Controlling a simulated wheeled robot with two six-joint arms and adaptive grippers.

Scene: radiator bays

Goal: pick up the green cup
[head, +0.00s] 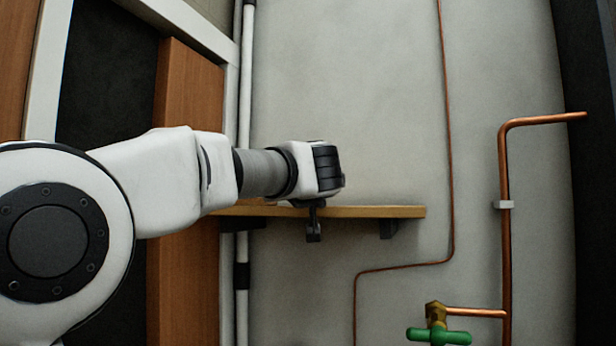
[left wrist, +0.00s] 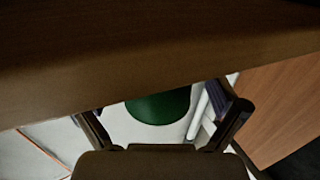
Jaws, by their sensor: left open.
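The green cup (left wrist: 158,106) shows in the left wrist view as a dark green rounded shape. Its upper part in the picture is cut off by a broad brown wooden surface (left wrist: 150,50), and my gripper's body lies just below it. My left gripper (left wrist: 163,114) is open, with one finger on each side of the cup in the picture; I cannot tell whether they touch it. In the head view my left gripper (head: 314,222) is at the wooden shelf (head: 385,211), its dark finger hanging past the front edge. I cannot make out the cup there.
A thin copper pipe (head: 448,130) runs down the grey wall right of the shelf. A thicker copper pipe (head: 505,250) carries a valve with a green handle (head: 440,336). White pipes (head: 244,150) and a wooden panel (head: 185,200) stand at left.

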